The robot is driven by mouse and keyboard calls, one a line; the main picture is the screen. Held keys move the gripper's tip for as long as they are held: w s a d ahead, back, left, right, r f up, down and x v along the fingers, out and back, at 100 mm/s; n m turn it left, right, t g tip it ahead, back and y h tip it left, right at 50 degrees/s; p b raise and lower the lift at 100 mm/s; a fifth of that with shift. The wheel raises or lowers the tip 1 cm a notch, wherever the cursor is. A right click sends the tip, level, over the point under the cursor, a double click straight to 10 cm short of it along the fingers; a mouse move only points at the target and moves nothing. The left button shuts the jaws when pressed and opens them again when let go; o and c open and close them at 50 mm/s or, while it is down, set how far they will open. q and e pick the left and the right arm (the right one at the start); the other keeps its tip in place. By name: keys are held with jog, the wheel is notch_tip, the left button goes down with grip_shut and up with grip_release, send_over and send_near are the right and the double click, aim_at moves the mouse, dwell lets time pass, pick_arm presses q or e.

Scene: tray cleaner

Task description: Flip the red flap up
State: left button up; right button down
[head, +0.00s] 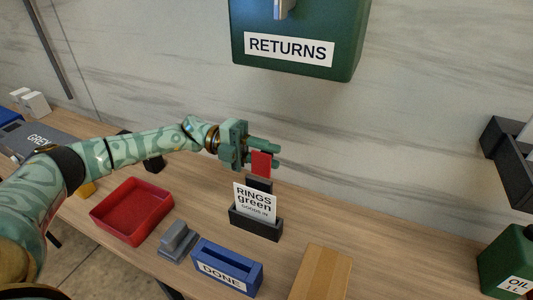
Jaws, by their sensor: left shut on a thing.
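The red flap (261,164) is a small red plate above a dark block, just behind the white sign that reads "RINGS green". It stands upright between the fingers of my left gripper (265,153). My left gripper comes in from the left and is shut on the flap. The fingers hide part of the flap, and its lower end meets the dark block (259,184). My right gripper is not in view.
The "RINGS green" sign (254,203) stands in a dark holder in front of the flap. A green "RETURNS" box (300,20) hangs above.

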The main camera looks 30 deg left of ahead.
pick_arm(q)
jog(key=shift+w+f+n, duration=0.15)
jog(key=shift+f+n, duration=0.1)
jog(key=shift+n, duration=0.35)
jog(key=shift+w+f+n, duration=0.15)
jog(key=shift+f+n, duration=0.05)
jog(key=shift+n, duration=0.4)
jog(key=o, duration=0.9)
jog(key=shift+o, duration=0.2)
jog(key=a+b, duration=0.5)
jog(key=a, duration=1.1)
jog(key=shift+s+a, duration=0.2)
jog(key=shift+s, duration=0.2)
jog(key=shift+r, duration=0.1)
